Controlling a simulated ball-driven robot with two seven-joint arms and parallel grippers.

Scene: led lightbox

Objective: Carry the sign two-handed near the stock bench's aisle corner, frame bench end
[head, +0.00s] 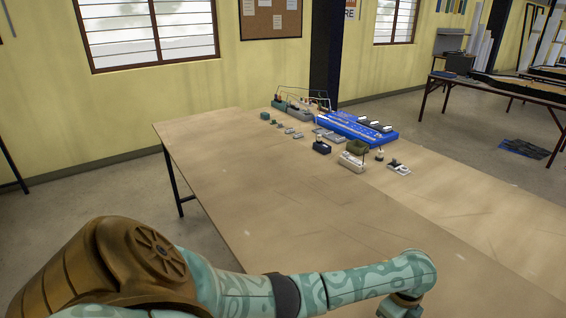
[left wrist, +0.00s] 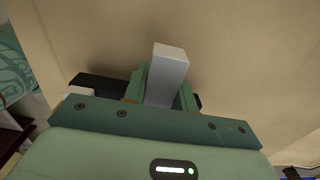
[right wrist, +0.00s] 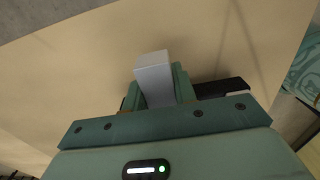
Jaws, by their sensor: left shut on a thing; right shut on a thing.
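My left gripper (left wrist: 165,90) is shut on a pale grey upright bar (left wrist: 168,68), which appears to be a grip part of the sign. My right gripper (right wrist: 158,88) is shut on a similar pale grey bar (right wrist: 154,72). A dark strip (left wrist: 100,82) shows beside the fingers in the left wrist view, and one also shows in the right wrist view (right wrist: 225,87). The rest of the sign is hidden or out of frame. Both wrist views show a tan surface beyond the fingers. In the head view my left arm reaches across the bottom edge.
The long tan bench (head: 230,165) is mostly clear in front. Small parts, bins and a blue tray (head: 345,128) stand towards its far end. A dark column (head: 325,60) stands behind. Another table (head: 510,92) is at the far right, across grey floor.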

